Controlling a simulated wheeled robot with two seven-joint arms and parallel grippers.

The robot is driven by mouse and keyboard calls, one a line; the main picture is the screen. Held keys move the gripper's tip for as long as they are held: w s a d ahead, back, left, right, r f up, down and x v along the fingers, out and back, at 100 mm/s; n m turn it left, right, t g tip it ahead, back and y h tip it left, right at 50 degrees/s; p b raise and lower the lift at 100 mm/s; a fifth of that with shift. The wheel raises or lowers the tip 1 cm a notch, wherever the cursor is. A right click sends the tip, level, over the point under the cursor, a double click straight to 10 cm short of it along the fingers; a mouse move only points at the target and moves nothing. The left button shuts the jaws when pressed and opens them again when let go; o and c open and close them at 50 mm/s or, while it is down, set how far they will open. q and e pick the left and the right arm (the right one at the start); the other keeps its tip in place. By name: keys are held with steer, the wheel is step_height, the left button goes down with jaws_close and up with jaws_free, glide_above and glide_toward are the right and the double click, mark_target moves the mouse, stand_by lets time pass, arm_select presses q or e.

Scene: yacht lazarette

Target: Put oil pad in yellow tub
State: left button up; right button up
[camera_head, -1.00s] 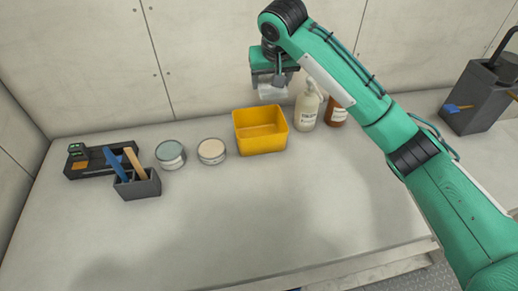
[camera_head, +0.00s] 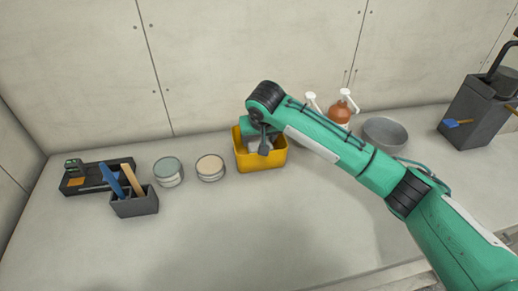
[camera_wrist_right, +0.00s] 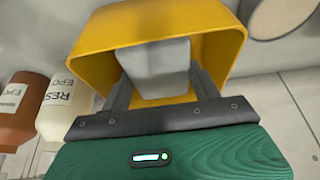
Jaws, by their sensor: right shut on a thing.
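The yellow tub (camera_head: 262,163) stands on the counter near the back wall, its opening upward. My right gripper (camera_head: 263,144) is at the tub's mouth, with its fingers pointing down into it. It is shut on the oil pad, a pale grey-white block (camera_wrist_right: 155,68) between the two fingers in the right wrist view. The tub's rim (camera_wrist_right: 225,37) shows around the pad in that view. The pad is within the opening; whether it touches the tub's floor is hidden. My left gripper is not in view.
Two round tins (camera_head: 210,168) and a dark organizer (camera_head: 134,202) with blue and wooden handles stand left of the tub. Pump bottles (camera_head: 339,112) and a grey bowl (camera_head: 385,134) are to the right, close to my arm. The front of the counter is clear.

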step_height(320, 180, down, 5)
steer(key=shift+r, duration=0.2)
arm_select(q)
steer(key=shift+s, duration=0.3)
arm_select(e)
steer(key=shift+f, duration=0.1)
steer(key=o, duration=0.9)
steer(key=shift+f, duration=0.1)
